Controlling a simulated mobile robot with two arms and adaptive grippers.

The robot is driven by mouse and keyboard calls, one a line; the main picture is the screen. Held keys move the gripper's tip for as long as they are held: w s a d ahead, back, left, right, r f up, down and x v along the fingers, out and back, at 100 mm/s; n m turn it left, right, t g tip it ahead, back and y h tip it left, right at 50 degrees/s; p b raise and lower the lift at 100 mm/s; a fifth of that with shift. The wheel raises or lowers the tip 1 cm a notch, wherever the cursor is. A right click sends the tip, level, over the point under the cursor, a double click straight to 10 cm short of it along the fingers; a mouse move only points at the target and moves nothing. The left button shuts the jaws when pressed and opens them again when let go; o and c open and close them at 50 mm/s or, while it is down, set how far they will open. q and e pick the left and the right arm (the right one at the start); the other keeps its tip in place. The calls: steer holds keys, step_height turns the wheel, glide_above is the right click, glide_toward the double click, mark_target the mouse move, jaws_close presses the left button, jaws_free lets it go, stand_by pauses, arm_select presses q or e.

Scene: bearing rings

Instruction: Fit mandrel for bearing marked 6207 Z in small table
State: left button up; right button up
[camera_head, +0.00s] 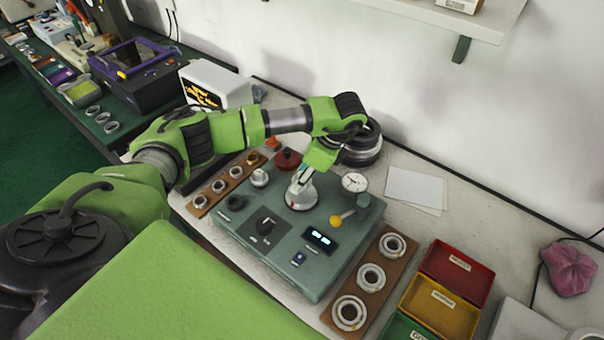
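My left gripper (299,185) points down at a round silver piece (302,199) on top of the grey-green bench instrument (270,270). Its fingertips are at or just above the piece; whether they grip it I cannot tell. Several small mandrel-like pieces stand in a wooden rack (210,195) left of the instrument. Three bearing rings, a large one (349,313), a middle one (371,278) and another (392,245), lie on a wooden board at the right. No 6207 Z marking is readable. My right gripper is not in view.
Red (455,273) and yellow (440,304) bins are at the right. White paper (416,189) lies near the wall. A dark stacked ring object (362,145) stands behind the instrument.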

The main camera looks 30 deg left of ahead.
arm_select(q)
steer(key=shift+d+f+b, duration=0.1)
steer(key=shift+f+b, duration=0.2)
steer(key=shift+f, duration=0.45)
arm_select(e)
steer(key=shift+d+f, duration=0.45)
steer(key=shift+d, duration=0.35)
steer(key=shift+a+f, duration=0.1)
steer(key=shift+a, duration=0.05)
arm_select(q)
steer(key=shift+f, duration=0.25)
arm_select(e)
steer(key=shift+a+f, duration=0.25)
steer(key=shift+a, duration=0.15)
arm_select(q)
steer(key=shift+b, duration=0.3)
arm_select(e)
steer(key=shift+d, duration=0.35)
arm_select(q)
steer(key=shift+f, duration=0.1)
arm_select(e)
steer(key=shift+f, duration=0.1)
arm_select(q)
steer(key=shift+f+b, duration=0.6)
steer(key=shift+f, duration=0.05)
steer(key=shift+r, duration=0.1)
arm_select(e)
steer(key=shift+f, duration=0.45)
